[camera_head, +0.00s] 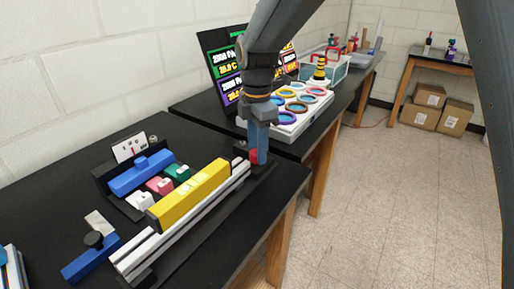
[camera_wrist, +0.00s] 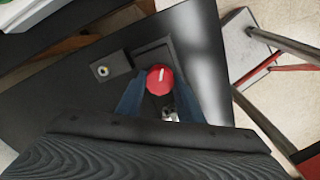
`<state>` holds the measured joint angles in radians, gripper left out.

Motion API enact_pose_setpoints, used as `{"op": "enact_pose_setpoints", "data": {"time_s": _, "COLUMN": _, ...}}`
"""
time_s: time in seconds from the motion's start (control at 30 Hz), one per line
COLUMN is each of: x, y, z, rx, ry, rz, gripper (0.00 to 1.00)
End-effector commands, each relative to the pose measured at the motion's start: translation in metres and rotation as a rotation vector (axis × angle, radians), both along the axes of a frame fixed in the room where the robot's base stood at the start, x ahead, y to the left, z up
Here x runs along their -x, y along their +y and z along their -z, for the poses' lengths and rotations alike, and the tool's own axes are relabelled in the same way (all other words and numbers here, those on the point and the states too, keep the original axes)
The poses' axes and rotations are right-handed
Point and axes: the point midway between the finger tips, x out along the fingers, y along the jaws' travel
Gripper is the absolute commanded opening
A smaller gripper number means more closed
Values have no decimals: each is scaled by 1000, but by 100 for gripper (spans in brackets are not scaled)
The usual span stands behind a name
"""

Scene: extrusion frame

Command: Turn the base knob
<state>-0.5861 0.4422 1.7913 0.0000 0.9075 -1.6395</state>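A round red knob (camera_wrist: 160,79) with a white pointer line sits at the end of the extrusion frame's base, in the middle of the wrist view. In the head view the red knob (camera_head: 254,156) shows at the far end of the rail, partly hidden by my gripper (camera_head: 261,150). In the wrist view the blue fingers of my gripper (camera_wrist: 161,88) flank the knob, one on each side. They are very close to it. I cannot tell whether they press on it. The white line points up and slightly right.
A yellow block (camera_head: 190,193) lies along the white rail left of my gripper. A blue bar (camera_head: 141,178) and small coloured blocks sit behind it. A white tray with coloured rings (camera_head: 286,118) stands behind my arm. The table edge is close on the right.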

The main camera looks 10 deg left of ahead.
Motion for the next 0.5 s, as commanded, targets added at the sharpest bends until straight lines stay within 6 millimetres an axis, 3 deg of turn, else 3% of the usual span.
{"op": "enact_pose_setpoints", "data": {"time_s": 0.1, "x": 0, "y": 0, "z": 0, "rx": 1, "ry": 1, "rz": 0, "gripper": 11}}
{"op": "enact_pose_setpoints", "data": {"time_s": 0.5, "x": 1, "y": 0, "z": -1, "rx": 1, "ry": 2, "rz": 89, "gripper": 11}}
